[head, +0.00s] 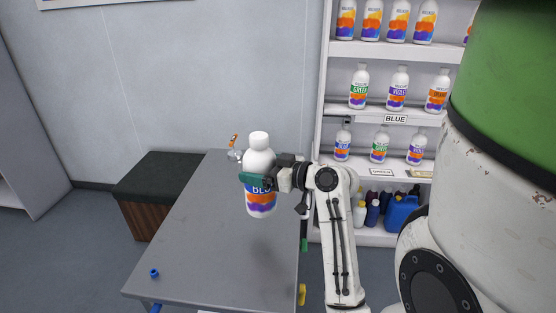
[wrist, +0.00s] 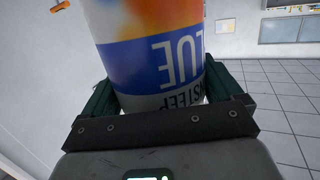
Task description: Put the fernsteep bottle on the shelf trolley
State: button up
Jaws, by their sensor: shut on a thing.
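The fernsteep bottle (head: 259,158) is white with a white cap and an orange, purple and blue label reading BLUE. In the wrist view the bottle (wrist: 150,55) fills the upper middle, its label upside down, with part of a word ending in "STEEP" visible. My gripper (head: 258,181) is shut around its body and holds it about upright, in front of the grey table top in the picture. Dark green fingers flank it in the wrist view. A white shelf unit (head: 345,48) with rows of bottles stands at right; I cannot tell whether it is the shelf trolley.
The grey table (head: 205,245) is mostly bare, with a small blue object (head: 154,273) near its front left corner and an orange-handled tap-like item (head: 234,146) at the back. A dark-topped box (head: 165,175) stands left. Jugs (head: 399,212) sit low in the shelf unit.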

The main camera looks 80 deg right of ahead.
jog(key=w+f, duration=0.5)
jog(key=f, duration=0.3)
jog(key=shift+a+f, duration=0.35)
jog(key=shift+a, duration=0.1)
jog(key=shift+f, duration=0.15)
jog(key=o, duration=1.6)
jog(key=shift+f, duration=0.1)
jog(key=shift+o, duration=0.2)
jog(key=b, duration=0.2)
send_near(267, 201)
jog(key=x, duration=0.5)
jog(key=shift+w+d+f, duration=0.1)
jog(key=shift+w+f, duration=0.05)
jog(key=shift+w, duration=0.1)
